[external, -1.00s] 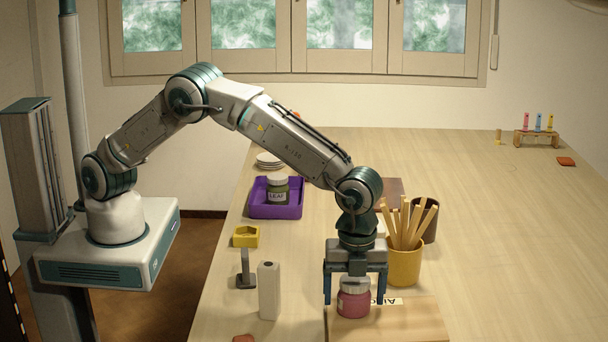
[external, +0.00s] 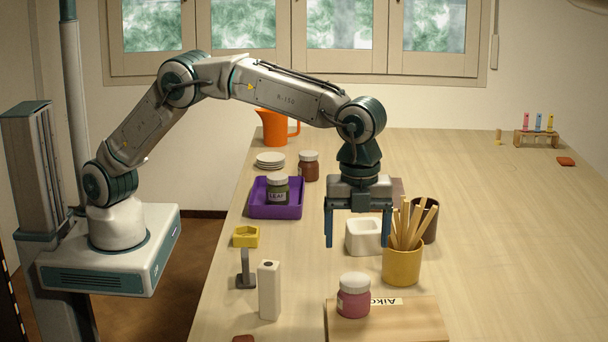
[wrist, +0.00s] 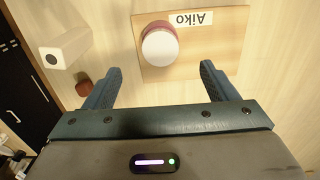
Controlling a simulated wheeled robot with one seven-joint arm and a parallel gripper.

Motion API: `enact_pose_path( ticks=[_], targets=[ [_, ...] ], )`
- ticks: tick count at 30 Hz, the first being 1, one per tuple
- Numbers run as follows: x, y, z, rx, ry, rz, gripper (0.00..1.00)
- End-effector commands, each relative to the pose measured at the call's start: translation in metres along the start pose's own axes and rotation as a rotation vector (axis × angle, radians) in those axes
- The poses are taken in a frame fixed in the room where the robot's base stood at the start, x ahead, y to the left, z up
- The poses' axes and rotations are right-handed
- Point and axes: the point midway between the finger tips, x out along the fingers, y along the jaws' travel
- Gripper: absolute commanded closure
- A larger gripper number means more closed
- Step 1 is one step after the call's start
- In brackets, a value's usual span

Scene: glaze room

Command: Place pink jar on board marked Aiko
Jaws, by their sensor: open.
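The pink jar (external: 353,299) with a white lid stands upright on the wooden board (external: 410,325), whose label reads Aiko (external: 386,302). In the wrist view the jar (wrist: 159,45) sits beside the Aiko label (wrist: 188,19), near the left part of the board (wrist: 218,62). My gripper (external: 358,242) is open and empty. It hangs above the jar and clear of it, with the fingers pointing down. In the wrist view the fingertips (wrist: 160,72) are spread apart with nothing between them.
A white block with a hole (external: 269,290) stands left of the board. A yellow cup of wooden sticks (external: 402,265), a white square pot (external: 362,238) and a dark brown cup (external: 430,222) stand behind it. A purple tray (external: 262,208) holds a green jar (external: 278,190). The table's right side is mostly clear.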

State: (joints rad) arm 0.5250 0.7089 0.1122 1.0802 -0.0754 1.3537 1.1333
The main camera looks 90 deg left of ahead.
Motion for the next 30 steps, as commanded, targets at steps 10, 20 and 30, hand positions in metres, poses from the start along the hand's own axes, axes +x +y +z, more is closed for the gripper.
enact_pose_path(
  ticks=[10,20,30],
  targets=[
    [-0.064,0.043,0.097,-0.376,0.057,-0.057,0.21],
    [-0.096,0.134,0.192,-0.82,0.127,-0.123,0.21],
    [-0.079,0.25,0.26,-1.259,0.203,-0.198,0.21]
  ],
)
